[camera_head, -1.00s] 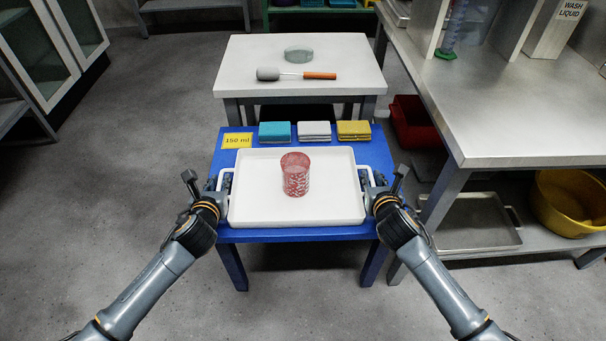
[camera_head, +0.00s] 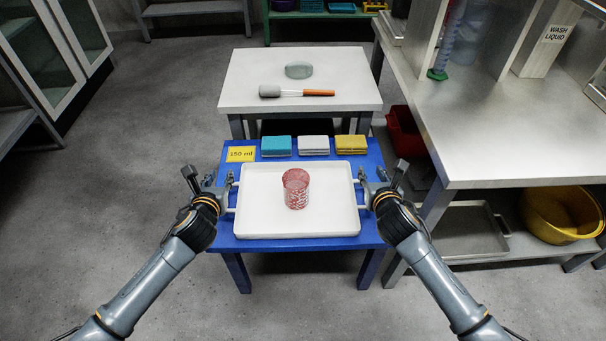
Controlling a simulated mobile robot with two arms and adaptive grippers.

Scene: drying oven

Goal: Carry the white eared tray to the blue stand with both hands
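The white eared tray (camera_head: 260,222) lies level on the blue stand (camera_head: 290,244), towards its front, and looks in contact with it. A red-and-white patterned cup (camera_head: 296,190) stands upright in it. My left gripper (camera_head: 220,181) is at the tray's left ear (camera_head: 231,197), with its fingers spread apart. My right gripper (camera_head: 373,177) is at the right ear (camera_head: 363,193), also with its fingers spread. The wrists partly hide the ears, so any contact is hard to see.
Teal (camera_head: 276,147), white (camera_head: 314,146) and yellow (camera_head: 351,144) sponges and a yellow "150 ml" card (camera_head: 241,154) line the stand's back. A white table (camera_head: 245,84) with a brush (camera_head: 298,93) and glass dish (camera_head: 299,71) is behind. A metal bench (camera_head: 480,140) flanks the right.

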